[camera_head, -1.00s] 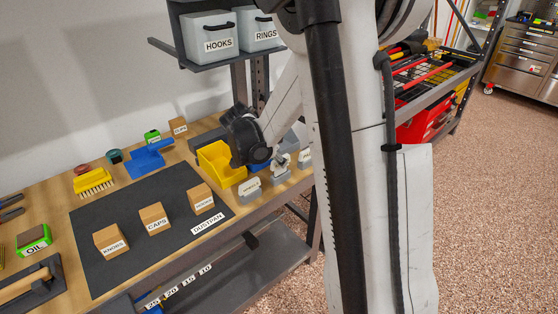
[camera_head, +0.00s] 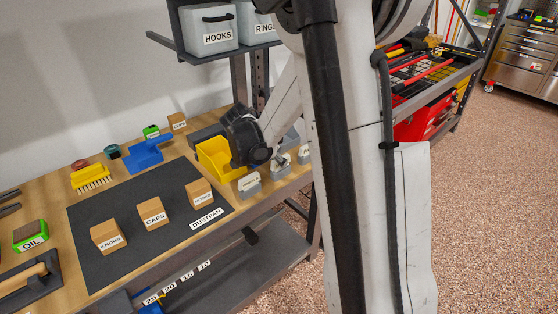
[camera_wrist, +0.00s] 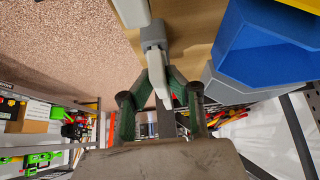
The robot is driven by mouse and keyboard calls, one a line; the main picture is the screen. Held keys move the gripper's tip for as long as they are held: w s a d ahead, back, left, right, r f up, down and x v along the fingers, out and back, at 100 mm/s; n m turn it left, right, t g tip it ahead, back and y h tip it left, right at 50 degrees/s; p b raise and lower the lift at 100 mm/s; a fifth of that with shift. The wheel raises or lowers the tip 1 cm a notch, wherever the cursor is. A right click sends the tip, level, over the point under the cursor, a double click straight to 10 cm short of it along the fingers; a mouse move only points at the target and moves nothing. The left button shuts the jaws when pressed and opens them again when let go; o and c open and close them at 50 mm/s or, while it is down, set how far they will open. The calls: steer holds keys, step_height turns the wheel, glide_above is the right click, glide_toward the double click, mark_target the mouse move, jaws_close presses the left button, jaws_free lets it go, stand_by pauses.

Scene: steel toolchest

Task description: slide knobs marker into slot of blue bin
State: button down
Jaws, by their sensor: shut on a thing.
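My gripper (camera_wrist: 157,76) is shut on a marker (camera_wrist: 159,82), a white plate with a grey block, in the wrist view. Its label does not show, so I cannot tell that it reads KNOBS. The blue bin (camera_wrist: 262,48) is right of the held marker in the wrist view, with a gap between them. In the head view my wrist hides most of the blue bin. There, small grey and white markers stand near the bench's front edge, one of them (camera_head: 249,185) left of my gripper.
A yellow bin (camera_head: 213,158) stands left of my wrist. A dark mat (camera_head: 130,240) carries boxes labelled KNOBS (camera_head: 108,237), CAPS (camera_head: 152,213) and one more (camera_head: 199,193). A shelf with HOOKS (camera_head: 208,28) and RINGS bins is above. Open floor lies right of the bench.

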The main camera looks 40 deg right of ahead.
steer(key=shift+f, duration=0.25)
steer(key=c, duration=1.7)
jaws_free()
steer(key=shift+o, duration=0.2)
steer(key=v, duration=1.2)
steer(key=shift+a, duration=0.1)
steer(key=s+a+r+n+t+y+p, duration=0.3)
steer(key=s+a+r+n, duration=0.2)
steer(key=s+a+n, duration=0.3)
steer(key=s+a+r+n+t+y+p, duration=0.3)
steer(key=s+a+r+n, duration=0.2)
steer(key=s+a+n, duration=0.4)
steer(key=s, duration=0.3)
steer(key=shift+s+r+t+y, duration=0.3)
steer(key=shift+r+y, duration=0.1)
